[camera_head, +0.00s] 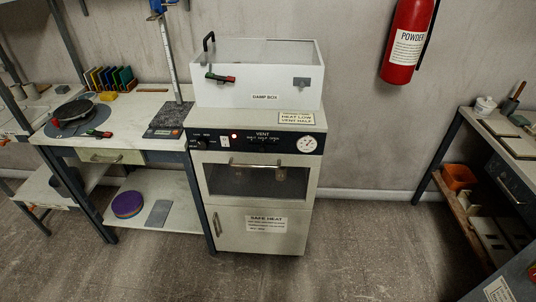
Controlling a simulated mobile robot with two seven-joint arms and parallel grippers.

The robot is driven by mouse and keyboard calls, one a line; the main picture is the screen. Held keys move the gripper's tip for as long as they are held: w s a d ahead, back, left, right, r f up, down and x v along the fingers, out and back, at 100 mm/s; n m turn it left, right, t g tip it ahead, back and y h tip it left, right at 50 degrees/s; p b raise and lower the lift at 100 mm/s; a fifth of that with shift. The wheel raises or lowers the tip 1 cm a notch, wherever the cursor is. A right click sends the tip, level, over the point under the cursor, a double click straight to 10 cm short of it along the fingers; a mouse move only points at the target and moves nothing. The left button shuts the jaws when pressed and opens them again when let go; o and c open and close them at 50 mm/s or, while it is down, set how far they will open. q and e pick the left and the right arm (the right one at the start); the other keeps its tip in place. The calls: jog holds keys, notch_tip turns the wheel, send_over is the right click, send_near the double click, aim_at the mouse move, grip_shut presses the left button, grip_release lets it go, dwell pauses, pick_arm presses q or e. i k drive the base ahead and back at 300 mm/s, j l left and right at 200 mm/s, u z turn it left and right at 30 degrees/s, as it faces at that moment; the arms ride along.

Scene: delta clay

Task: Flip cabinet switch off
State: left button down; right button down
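The cabinet (258,226) stands on the floor in the middle of the head view, with a dark control panel along its upper front. On the panel's left part is a small white switch (224,142); its position is too small to tell. A lit red lamp (235,136) sits just right of the switch. A black knob (202,144) is to the left, and a round dial gauge (306,145) is at the right end. The windowed door below, with its bar handle (256,166), looks shut. Neither of my grippers is in view.
A white damp box (258,95) sits on the cabinet top. A workbench (130,106) adjoins on the left, holding a turntable (73,112) and a scale (170,118). Shelving (455,195) stands at the right. The floor (350,250) before the cabinet is clear.

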aim_at(224, 140)
jog(key=i+j, duration=0.1)
jog(key=i, duration=0.75)
jog(key=j+u, duration=0.05)
